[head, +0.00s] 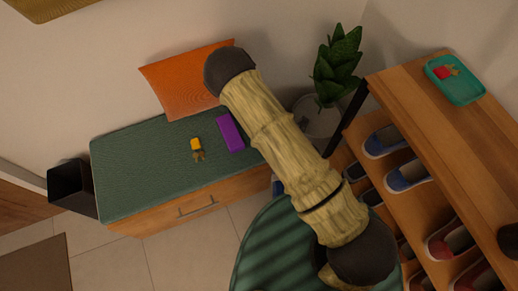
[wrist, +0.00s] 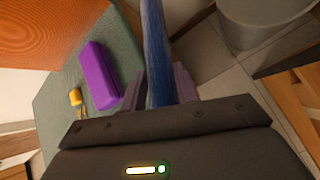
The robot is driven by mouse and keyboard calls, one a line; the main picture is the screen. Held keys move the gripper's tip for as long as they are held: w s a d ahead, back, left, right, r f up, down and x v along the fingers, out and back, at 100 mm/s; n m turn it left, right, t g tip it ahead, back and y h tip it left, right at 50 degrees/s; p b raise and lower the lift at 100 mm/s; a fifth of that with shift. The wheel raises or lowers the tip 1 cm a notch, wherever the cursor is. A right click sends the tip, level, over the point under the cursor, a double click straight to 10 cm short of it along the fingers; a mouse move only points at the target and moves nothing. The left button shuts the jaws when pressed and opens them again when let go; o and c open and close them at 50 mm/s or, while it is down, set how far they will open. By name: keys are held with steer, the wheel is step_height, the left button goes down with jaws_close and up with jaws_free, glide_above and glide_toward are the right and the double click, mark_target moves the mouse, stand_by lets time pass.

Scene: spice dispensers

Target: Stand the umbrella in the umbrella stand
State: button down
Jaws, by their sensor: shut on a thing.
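The blue umbrella (wrist: 157,50) is a long, narrow shaft between the fingers of my gripper (wrist: 158,90) in the wrist view. My gripper is shut on it. The umbrella runs away from the gripper to the top of that picture, and its far end is out of view. In the head view my arm hides the gripper and most or all of the umbrella. A black open-topped bin (head: 70,188), which looks like the umbrella stand, is on the floor at the left end of the bench. It is well apart from my gripper and does not show in the wrist view.
A bench with a green cushion (head: 135,170) holds an orange pillow (head: 180,85), a purple box (head: 231,133) and keys with a yellow tag (head: 196,145). A potted plant (head: 338,65) and a wooden shoe rack (head: 440,110) stand right. Tiled floor (head: 185,250) is clear before the bench.

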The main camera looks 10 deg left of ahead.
steer(key=w+a+b, duration=0.1)
steer(key=w+a, duration=0.8)
steer(key=w, duration=0.5)
steer(key=shift+w+a, duration=0.2)
steer(key=f, duration=0.1)
steer(key=f+b, duration=0.1)
steer(key=f, duration=0.1)
steer(key=shift+w+a+f, duration=0.2)
steer(key=shift+w, duration=0.15)
steer(key=c, duration=1.1)
jaws_free()
steer(key=shift+o, duration=0.2)
